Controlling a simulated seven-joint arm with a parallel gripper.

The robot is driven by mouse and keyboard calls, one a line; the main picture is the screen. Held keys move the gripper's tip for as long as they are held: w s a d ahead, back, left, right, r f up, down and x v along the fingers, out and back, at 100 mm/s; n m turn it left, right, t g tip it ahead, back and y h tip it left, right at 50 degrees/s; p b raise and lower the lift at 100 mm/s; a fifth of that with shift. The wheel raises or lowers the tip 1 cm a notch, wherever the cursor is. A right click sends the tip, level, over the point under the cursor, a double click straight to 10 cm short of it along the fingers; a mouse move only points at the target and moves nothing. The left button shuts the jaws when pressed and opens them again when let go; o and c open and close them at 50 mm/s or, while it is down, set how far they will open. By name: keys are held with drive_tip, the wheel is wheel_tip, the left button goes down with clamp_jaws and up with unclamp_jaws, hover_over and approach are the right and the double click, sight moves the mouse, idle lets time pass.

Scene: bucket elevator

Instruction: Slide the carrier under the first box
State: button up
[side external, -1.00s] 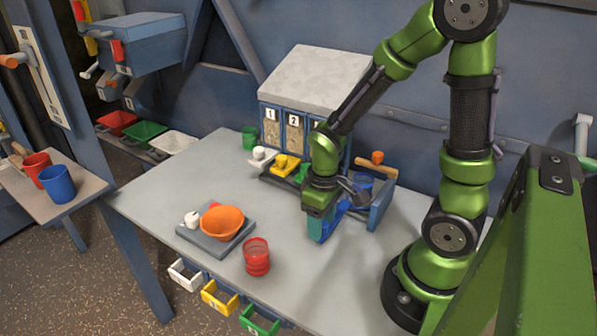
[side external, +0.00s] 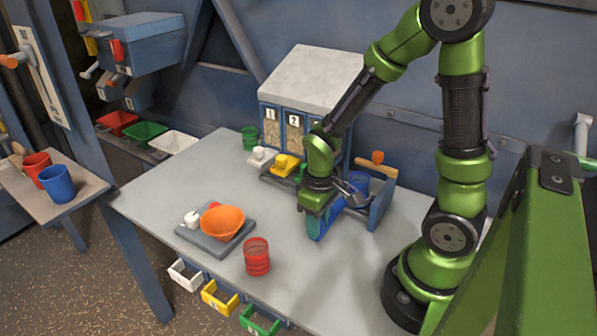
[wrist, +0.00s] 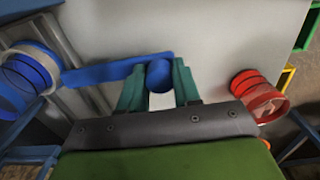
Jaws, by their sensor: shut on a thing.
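The carrier shows in the wrist view as a flat blue bar (wrist: 115,72) with a round blue knob (wrist: 159,76) at its end. My gripper (wrist: 159,88) is shut on this knob, one teal finger on each side. A blue cup (wrist: 28,72) is at the bar's far end. In the side view my gripper (side external: 318,226) is low over the table, in front of the rail, and the blue cup (side external: 357,183) is just right of it. The first box (side external: 271,128), marked 1, is left of the cup. My arm hides part of the boxes and the carrier.
White (side external: 261,157) and yellow (side external: 286,164) pieces stand below the boxes. A blue end bracket (side external: 380,205) is right of the cup. An orange bowl (side external: 222,222) on a grey board and a red cup (side external: 257,257) stand at the front left.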

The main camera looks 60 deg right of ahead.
drive_tip(key=shift+w, duration=12.2)
drive_tip(key=o, duration=0.8)
drive_tip(key=shift+r, duration=6.05)
